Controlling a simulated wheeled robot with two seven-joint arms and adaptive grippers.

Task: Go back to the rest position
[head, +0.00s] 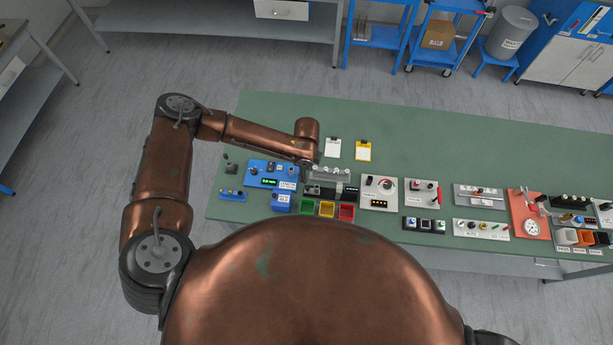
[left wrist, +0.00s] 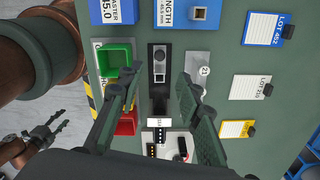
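My left arm reaches in from the left in the head view, and its wrist hangs over the left part of the green bench (head: 430,130). In the left wrist view my left gripper (left wrist: 160,80) is open, with its two fingers well apart and nothing between them. Beyond the fingers is a dark sorter slot with a silvery piece (left wrist: 159,66). A green bin (left wrist: 118,55) and a red bin (left wrist: 127,123) lie beside the left finger. My right gripper (left wrist: 58,127) shows at the lower left of that view, its fingers apart and empty.
Blue instruments (head: 272,174), coloured bins (head: 327,209) and several small panels line the bench's near edge. A white card (head: 333,148) and a yellow card (head: 363,151) lie behind. The far part of the bench is clear.

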